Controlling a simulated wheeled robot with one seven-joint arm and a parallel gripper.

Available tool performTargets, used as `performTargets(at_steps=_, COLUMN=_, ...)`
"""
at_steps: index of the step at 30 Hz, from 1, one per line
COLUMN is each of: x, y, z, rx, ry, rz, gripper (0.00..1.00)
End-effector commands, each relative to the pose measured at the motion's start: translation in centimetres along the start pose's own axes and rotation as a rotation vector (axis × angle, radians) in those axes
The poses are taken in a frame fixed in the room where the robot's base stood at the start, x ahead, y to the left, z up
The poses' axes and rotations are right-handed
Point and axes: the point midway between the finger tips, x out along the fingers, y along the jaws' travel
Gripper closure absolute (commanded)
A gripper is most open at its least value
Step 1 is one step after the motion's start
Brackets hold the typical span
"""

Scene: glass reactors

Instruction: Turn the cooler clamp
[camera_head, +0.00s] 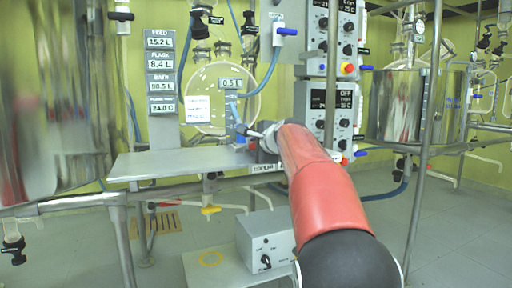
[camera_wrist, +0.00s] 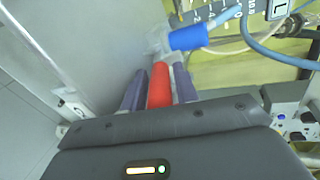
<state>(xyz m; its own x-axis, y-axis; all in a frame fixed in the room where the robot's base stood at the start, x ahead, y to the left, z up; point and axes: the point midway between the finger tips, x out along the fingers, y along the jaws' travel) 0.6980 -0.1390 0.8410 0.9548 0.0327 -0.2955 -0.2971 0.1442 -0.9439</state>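In the wrist view a red handle (camera_wrist: 159,86) lies between the two dark purple fingers of my gripper (camera_wrist: 159,88). A blue handle (camera_wrist: 187,37) on a clear fitting is just beyond the fingertips, to the upper right. In the head view my red arm reaches to the back edge of the steel shelf, below the 0.5 L display (camera_head: 231,83). My arm hides most of the gripper and the red handle there.
The steel shelf (camera_head: 150,165) has a display column (camera_head: 162,70) on it. A large steel vessel (camera_head: 50,100) fills the left, and another (camera_head: 405,105) stands at right. Control boxes (camera_head: 335,110) are right of my arm. A grey box (camera_head: 265,240) sits below. Hoses hang nearby.

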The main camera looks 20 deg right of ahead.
Motion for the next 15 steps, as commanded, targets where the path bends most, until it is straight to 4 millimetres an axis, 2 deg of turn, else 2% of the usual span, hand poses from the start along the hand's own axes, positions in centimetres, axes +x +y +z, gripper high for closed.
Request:
performTargets(at_steps=5, x=-0.8, y=-0.1, z=0.0, rx=0.000, ry=0.000, rz=-0.003, gripper=0.70)
performTargets(at_steps=15, x=-6.3, y=-0.1, z=0.0, rx=0.000, ry=0.001, rz=-0.002, gripper=0.70)
